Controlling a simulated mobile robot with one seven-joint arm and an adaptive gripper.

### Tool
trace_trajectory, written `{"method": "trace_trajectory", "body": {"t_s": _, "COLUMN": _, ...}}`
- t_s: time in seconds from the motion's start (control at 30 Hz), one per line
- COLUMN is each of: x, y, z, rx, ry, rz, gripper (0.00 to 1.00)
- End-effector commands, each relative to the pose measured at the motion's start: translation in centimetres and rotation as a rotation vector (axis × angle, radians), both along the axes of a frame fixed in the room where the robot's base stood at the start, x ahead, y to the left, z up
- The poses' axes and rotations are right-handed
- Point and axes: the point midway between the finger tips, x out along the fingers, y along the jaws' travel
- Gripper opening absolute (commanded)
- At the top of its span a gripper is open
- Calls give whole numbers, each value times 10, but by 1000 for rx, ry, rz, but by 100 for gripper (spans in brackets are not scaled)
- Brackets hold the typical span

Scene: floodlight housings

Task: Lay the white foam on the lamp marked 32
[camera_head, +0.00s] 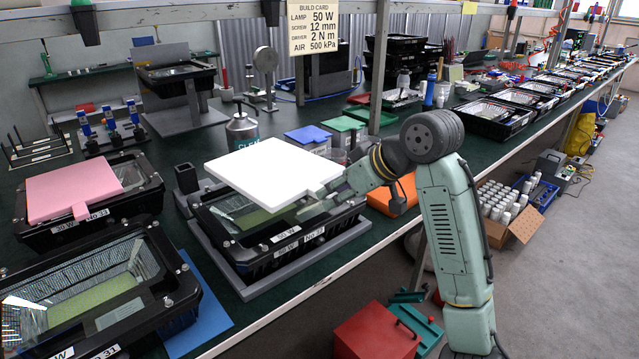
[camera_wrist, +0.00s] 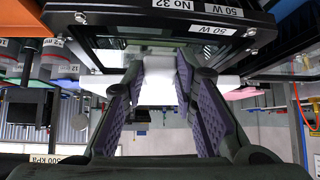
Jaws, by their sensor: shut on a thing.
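The white foam (camera_head: 265,170) is a flat slab with a small tab at its near right edge. My gripper (camera_head: 333,190) is shut on that tab. In the wrist view my gripper (camera_wrist: 158,72) has the white foam (camera_wrist: 158,90) between its purple-padded fingers. The lamp marked 32 (camera_head: 288,255) is a black housing with a glass front, labels "50 W" and "No 32", on a grey base. The foam is over its back left part, and the near glass shows uncovered. The lamp (camera_wrist: 155,18) also shows in the wrist view. Whether the foam touches it is unclear.
The lamp marked 33 (camera_head: 130,205) has a pink foam (camera_head: 75,188) on it. A cleaner can (camera_head: 241,130) stands close behind the white foam. An orange block (camera_head: 385,199) lies right.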

Motion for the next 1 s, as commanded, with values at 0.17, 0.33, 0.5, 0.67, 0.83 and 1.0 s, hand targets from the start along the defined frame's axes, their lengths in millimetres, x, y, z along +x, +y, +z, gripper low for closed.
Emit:
{"method": "trace_trajectory", "body": {"t_s": 0.17, "x": 0, "y": 0, "z": 0, "rx": 0, "ry": -1, "rz": -1, "gripper": 3}}
{"method": "trace_trajectory", "body": {"t_s": 0.33, "x": 0, "y": 0, "z": 0, "rx": 1, "ry": -1, "rz": 0, "gripper": 3}}
{"method": "trace_trajectory", "body": {"t_s": 0.5, "x": -2, "y": -2, "z": 1, "rx": 2, "ry": 0, "rz": 0, "gripper": 3}}
{"method": "trace_trajectory", "body": {"t_s": 0.67, "x": -3, "y": -2, "z": -14, "rx": 2, "ry": 1, "rz": 1, "gripper": 3}}
{"method": "trace_trajectory", "body": {"t_s": 0.83, "x": -3, "y": -2, "z": -31, "rx": 3, "ry": 0, "rz": 1, "gripper": 3}}
{"method": "trace_trajectory", "body": {"t_s": 1.0, "x": -3, "y": -2, "z": -47, "rx": 2, "ry": -1, "rz": 2, "gripper": 3}}
